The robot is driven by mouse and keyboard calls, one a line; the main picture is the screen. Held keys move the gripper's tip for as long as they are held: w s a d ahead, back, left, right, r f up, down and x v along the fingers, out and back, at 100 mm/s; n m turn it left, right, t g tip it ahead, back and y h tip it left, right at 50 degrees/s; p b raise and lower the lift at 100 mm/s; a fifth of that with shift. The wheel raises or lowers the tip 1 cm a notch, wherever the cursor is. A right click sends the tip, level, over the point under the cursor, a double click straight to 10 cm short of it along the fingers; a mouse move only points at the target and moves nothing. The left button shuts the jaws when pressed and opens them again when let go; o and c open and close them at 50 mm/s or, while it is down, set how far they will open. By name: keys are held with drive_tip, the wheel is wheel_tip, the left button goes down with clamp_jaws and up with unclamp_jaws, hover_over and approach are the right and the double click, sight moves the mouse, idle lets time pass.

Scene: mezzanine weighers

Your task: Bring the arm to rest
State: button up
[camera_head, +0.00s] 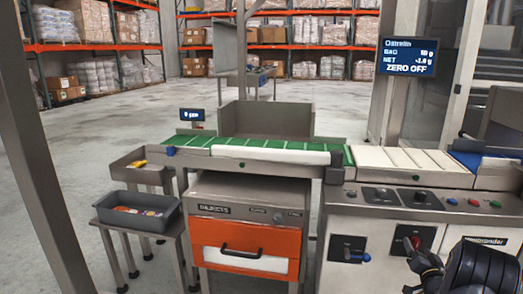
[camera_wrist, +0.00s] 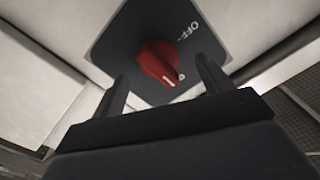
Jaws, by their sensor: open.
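My gripper (camera_wrist: 163,74) is open, its two dark fingers pointing at a red rotary knob (camera_wrist: 158,62) on a dark square plate (camera_wrist: 205,45). The knob appears between the fingertips, with gaps on both sides; I cannot tell how far beyond the tips it is. Its white mark points down and right in the wrist view, away from the "OFF" lettering. In the head view my gripper (camera_head: 414,268) is at the lower right, just in front of the red knob (camera_head: 412,243) on the cabinet front. My black arm reaches in from the right edge there.
A blue-handled switch (camera_head: 357,257) is left of the knob. Above is a control ledge with buttons (camera_head: 473,202) and a conveyor (camera_head: 405,158). A reject cabinet with an orange drawer (camera_head: 243,236) and a grey tote (camera_head: 130,205) stand left. Open floor (camera_head: 60,125) lies further left.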

drive_tip(key=n+b, duration=0.1)
drive_tip(key=n, duration=0.1)
drive_tip(key=n+b, duration=0.1)
drive_tip(key=n, duration=0.2)
drive_tip(key=shift+a+n+b, duration=0.2)
drive_tip(key=shift+n+b, duration=0.1)
drive_tip(key=shift+s+r, duration=0.1)
drive_tip(key=shift+s, duration=0.15)
drive_tip(key=shift+s+a+p, duration=0.15)
drive_tip(key=shift+s+p, duration=0.15)
drive_tip(key=shift+s, duration=0.1)
